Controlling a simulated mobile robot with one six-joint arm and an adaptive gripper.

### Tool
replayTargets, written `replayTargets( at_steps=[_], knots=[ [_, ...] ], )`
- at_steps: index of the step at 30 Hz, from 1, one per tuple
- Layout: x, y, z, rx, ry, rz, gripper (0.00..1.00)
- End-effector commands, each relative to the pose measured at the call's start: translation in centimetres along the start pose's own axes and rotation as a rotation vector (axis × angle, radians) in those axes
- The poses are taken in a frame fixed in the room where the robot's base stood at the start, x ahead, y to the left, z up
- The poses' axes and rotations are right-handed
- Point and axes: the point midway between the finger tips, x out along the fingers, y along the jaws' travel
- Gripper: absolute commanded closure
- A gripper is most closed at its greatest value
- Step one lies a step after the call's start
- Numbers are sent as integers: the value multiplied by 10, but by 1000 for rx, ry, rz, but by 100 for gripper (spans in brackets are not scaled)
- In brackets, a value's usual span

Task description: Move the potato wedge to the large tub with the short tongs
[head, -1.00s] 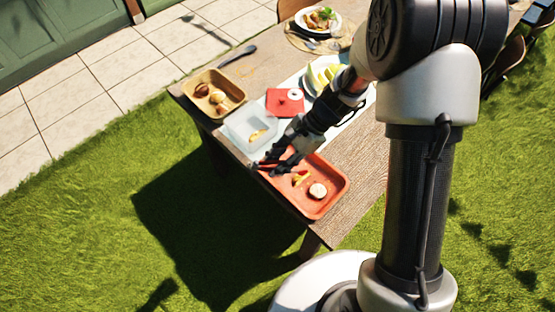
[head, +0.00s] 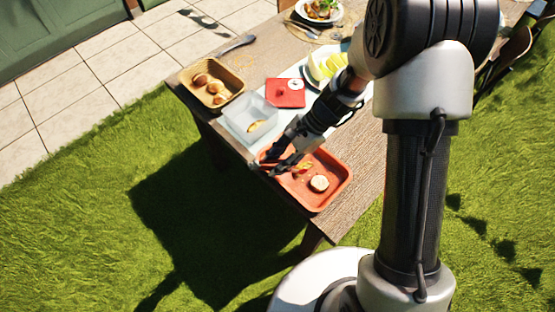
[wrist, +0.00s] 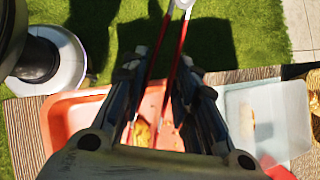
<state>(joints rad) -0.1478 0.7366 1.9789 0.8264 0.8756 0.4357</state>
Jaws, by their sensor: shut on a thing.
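My gripper (head: 262,163) is over the left end of the orange-red tray (head: 330,199). In the wrist view my gripper (wrist: 160,72) is shut on the short tongs (wrist: 181,50), whose red arms run between the fingers from a pale joined end. A yellow-brown piece, seemingly the potato wedge (wrist: 142,132), lies on the tray and appears between the tongs' arms; whether they touch it I cannot tell. A yellow piece also shows in the tray in the head view (head: 304,168). The clear large tub (head: 238,133) stands beyond the tray, with another yellowish piece (head: 255,126) inside.
A round pale piece (head: 319,183) lies in the tray. Bare wood (head: 365,160) lies right of the tray.

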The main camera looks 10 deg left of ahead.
Motion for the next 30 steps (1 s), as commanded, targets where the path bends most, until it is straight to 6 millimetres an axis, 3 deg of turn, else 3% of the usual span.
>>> replayTargets(
  at_steps=[9,17,30],
  knots=[
    [0,0,0,0,0,0,100],
    [-4,0,3,0,0,0,100],
    [-45,-3,34,-1,-1,0,100]
  ],
)
